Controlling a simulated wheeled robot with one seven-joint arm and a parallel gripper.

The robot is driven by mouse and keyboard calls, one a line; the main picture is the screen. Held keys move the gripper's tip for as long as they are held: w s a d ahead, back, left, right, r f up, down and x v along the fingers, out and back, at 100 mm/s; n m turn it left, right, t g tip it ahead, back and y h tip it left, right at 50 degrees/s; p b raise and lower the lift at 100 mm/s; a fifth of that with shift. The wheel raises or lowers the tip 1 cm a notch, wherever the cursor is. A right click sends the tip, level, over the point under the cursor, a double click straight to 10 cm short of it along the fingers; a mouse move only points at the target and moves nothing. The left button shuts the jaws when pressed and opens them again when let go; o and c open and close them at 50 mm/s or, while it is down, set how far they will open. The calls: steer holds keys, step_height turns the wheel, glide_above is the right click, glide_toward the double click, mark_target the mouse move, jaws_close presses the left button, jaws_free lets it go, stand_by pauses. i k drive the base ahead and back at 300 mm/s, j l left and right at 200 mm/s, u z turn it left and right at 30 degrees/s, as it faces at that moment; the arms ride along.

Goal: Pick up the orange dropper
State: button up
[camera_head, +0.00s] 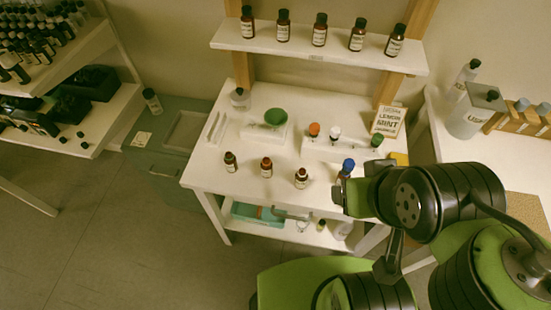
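The orange dropper (314,130) stands upright in a low white holder (318,147) at the back middle of the white table. A white dropper (334,132) stands just right of it, and a green-topped dropper (377,140) stands further right. A blue-topped dropper (348,166) is nearer the front, close to my arm. My gripper (338,200) is by the table's front right edge, in front of and apart from the orange dropper. Its fingers do not show clearly, so I cannot tell whether it is open or shut.
Several brown bottles stand on the raised shelf (317,57). Three small brown bottles (266,167) stand along the table's front. A dish with a green mound (275,117) is left of the orange dropper. A lemon mint box (388,121) is at the back right.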

mark_target(315, 129)
steer(key=i+j, duration=0.15)
steer(key=j, duration=0.25)
steer(key=i+j, duration=0.1)
steer(key=j, duration=0.35)
steer(key=i+j, duration=0.15)
steer(key=j, duration=0.25)
